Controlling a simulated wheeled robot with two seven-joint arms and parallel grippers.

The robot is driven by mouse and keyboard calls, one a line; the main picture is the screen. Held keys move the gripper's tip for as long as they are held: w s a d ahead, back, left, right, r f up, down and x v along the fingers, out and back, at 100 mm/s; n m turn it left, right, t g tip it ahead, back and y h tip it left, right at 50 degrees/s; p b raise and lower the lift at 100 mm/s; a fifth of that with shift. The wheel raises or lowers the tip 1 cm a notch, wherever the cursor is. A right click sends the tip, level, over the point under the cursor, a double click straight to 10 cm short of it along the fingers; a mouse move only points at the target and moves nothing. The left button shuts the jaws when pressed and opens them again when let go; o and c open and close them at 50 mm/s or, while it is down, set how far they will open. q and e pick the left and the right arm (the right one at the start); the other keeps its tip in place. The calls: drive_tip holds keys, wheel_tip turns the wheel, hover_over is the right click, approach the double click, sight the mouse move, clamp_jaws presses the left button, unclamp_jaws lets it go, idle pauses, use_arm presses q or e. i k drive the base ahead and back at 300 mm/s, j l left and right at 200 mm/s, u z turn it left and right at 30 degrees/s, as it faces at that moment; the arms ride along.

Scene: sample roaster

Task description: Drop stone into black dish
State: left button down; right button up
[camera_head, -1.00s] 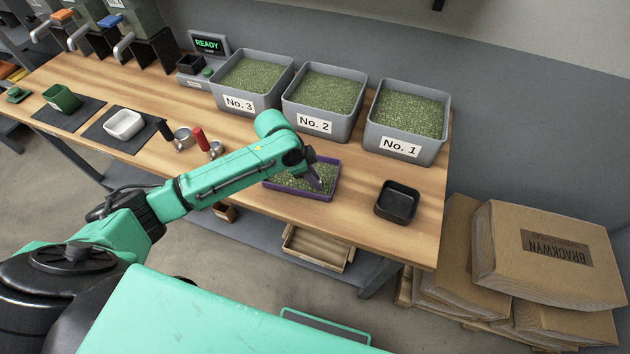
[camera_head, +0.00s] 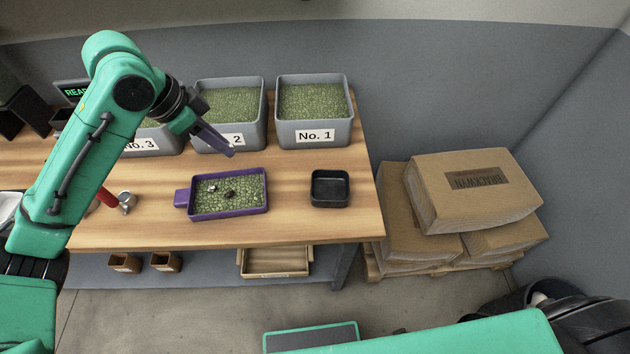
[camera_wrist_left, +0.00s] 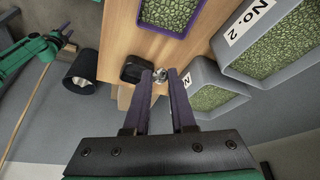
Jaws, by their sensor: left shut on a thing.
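My left gripper (camera_head: 232,154) is raised over the table, in front of the No. 2 bin and above the back of the purple tray (camera_head: 266,207). In the left wrist view its fingers are shut on a small grey stone (camera_wrist_left: 160,76) at their tips. The head view does not show the stone clearly. The black dish (camera_head: 330,202) stands empty on the table, right of the tray and apart from the gripper. The dish also shows in the left wrist view (camera_wrist_left: 131,71), just left of the fingertips. My right gripper (camera_wrist_left: 67,39) appears small at the wrist view's upper left.
The purple tray holds green beans with a few darker and pale lumps on them. Grey bins No. 2 (camera_head: 250,139) and No. 1 (camera_head: 314,136) stand behind. A red-handled tool (camera_head: 107,197) lies left. Table around the dish is clear.

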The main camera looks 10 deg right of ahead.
sight(322, 193)
drive_tip(key=l+u, duration=0.25)
drive_tip(key=l, duration=0.85)
drive_tip(key=l+u, duration=0.25)
drive_tip(key=l, duration=0.85)
